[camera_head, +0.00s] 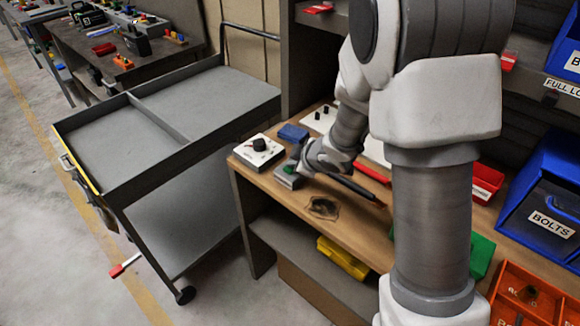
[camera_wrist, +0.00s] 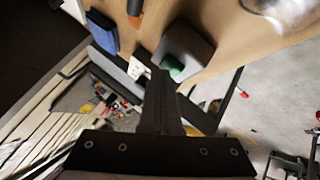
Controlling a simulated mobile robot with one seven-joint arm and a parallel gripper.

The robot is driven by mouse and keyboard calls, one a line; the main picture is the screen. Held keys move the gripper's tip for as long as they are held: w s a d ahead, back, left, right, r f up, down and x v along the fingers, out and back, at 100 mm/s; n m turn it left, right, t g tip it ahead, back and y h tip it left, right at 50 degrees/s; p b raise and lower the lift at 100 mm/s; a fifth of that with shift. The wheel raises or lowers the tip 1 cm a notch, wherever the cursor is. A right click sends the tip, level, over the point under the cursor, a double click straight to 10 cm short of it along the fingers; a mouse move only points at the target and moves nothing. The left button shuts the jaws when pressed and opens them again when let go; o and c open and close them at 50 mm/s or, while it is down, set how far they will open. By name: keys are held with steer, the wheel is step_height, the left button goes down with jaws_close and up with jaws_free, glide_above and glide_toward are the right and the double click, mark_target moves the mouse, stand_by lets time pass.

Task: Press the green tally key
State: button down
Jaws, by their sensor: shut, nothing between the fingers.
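The green tally key (camera_head: 290,169) sits on a small grey box (camera_head: 287,180) near the left end of the wooden bench top. In the wrist view the green key (camera_wrist: 172,66) shows on the grey box (camera_wrist: 184,46), partly hidden by my fingers. My gripper (camera_head: 299,156) is shut and empty, low over the bench close to the key. In the wrist view the dark fingertips (camera_wrist: 159,74) overlap the key's left side. I cannot tell whether they touch it.
A white box with a black knob (camera_head: 258,150) stands left of the key, and a blue block (camera_head: 293,133) lies behind. A round dark patch (camera_head: 323,208) is on the bench to the front right. A grey cart (camera_head: 180,95) stands to the left. Blue bins (camera_head: 545,205) stand at the right.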

stand_by(0.3)
steer(key=shift+r+p, duration=0.9)
step_height(320, 180, up, 5)
steer(key=p, duration=0.4)
steer(key=shift+p, duration=0.3)
